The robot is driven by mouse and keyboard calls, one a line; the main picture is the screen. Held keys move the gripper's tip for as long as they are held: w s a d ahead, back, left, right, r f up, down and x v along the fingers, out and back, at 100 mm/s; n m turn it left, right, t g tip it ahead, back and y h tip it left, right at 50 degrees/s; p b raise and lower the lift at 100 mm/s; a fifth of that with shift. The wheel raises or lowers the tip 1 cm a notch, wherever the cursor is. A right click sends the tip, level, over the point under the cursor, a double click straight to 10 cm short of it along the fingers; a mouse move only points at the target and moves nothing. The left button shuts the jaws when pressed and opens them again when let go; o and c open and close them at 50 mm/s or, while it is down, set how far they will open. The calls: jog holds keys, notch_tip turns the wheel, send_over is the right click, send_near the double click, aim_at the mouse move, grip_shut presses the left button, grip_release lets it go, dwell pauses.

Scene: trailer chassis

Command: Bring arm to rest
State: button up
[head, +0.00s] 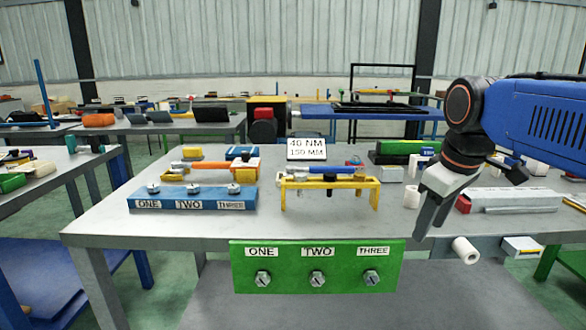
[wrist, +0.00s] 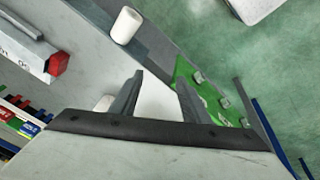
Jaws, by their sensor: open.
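My blue arm (head: 540,112) reaches in from the right in the head view and bends downward. My gripper (head: 430,228) points down near the front right edge of the grey table (head: 115,225). In the wrist view my gripper (wrist: 160,78) shows two grey fingers apart with nothing between them. The green panel (head: 315,290) with labels ONE, TWO, THREE and a bolt under each is left of and below the gripper. The panel also shows in the wrist view (wrist: 205,95), to the right of the fingers.
A blue block (head: 190,197) labelled ONE, TWO, THREE and a yellow stand (head: 330,182) with a blue-handled tool on it are on the table. A sign (head: 306,149) reads 40 NM, 150 MM. White cylinders (head: 465,250) lie near the gripper.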

jog(key=s+d+f+m+t, duration=0.1)
jog(key=s+f+m, duration=0.5)
jog(key=s+f, duration=0.7)
notch_tip(320, 180, down, 5)
jog(key=shift+s+r+m, duration=0.2)
jog(key=shift+s+m, duration=0.05)
jog(key=shift+m, duration=0.05)
jog(key=shift+d, duration=0.1)
